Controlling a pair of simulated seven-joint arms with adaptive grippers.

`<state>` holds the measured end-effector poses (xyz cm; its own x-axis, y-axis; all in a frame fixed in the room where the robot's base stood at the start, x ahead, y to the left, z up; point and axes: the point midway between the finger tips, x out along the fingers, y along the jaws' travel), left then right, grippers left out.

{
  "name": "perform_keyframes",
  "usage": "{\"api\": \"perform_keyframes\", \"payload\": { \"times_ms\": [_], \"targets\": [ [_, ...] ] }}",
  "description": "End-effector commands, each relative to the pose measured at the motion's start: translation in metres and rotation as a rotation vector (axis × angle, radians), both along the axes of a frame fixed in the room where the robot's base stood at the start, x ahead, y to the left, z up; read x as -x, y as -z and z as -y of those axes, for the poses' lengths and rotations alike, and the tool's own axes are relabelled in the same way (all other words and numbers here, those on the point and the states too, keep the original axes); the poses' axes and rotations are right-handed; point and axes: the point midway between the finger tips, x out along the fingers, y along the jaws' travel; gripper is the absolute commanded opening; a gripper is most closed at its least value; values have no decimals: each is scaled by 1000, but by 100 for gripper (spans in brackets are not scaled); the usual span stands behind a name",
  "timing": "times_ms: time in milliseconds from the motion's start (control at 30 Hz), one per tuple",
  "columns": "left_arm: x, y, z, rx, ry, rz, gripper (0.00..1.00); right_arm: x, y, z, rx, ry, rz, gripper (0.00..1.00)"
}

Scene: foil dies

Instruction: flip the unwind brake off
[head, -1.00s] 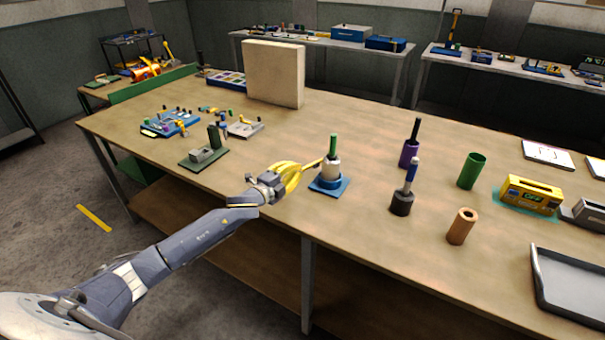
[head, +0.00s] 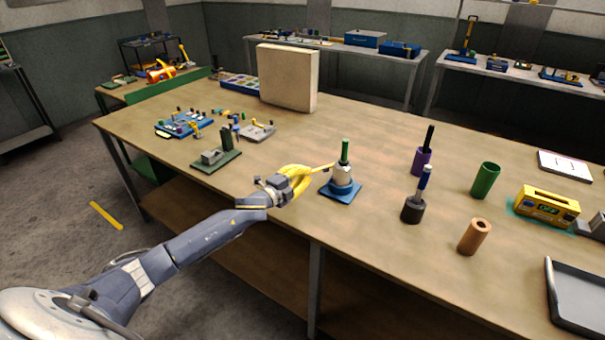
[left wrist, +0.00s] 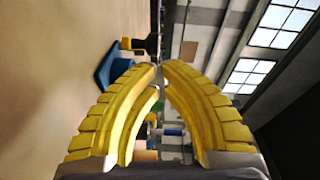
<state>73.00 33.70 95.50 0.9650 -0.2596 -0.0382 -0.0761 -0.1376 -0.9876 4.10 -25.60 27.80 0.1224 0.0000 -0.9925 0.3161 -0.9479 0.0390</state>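My left gripper (head: 305,174) has yellow curved fingers and reaches in from the left. It is beside a small stand with a blue base (head: 340,195), a white body and a green upright top (head: 345,150). No part is clearly recognisable as the unwind brake. In the left wrist view, the fingertips (left wrist: 160,70) come together with nothing visible between them, and the blue base (left wrist: 113,70) lies beyond. My right gripper is not in view.
A green fixture (head: 216,160) stands left of the gripper, with a blue tray of parts (head: 184,125) behind it. A dark holder (head: 412,211), a brown cylinder (head: 474,237) and a green cup (head: 485,180) stand to the right. A large beige block (head: 288,78) stands at the back.

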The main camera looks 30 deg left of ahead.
Motion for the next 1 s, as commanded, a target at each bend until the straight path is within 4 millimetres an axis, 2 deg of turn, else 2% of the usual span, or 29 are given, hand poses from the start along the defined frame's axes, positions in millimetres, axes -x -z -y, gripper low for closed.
{"api": "perform_keyframes", "payload": {
  "times_ms": [200,300,600,800,1000],
  "targets": [
    [21,-5,36,4,18,0,0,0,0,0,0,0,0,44],
    [38,-4,19,-1,13,-3,0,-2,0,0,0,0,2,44],
    [78,-7,-6,-1,13,-2,0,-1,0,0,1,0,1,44],
    [94,-8,-16,0,14,-1,0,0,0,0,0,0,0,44],
    [101,-9,-22,0,13,0,0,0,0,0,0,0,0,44]
  ]
}}
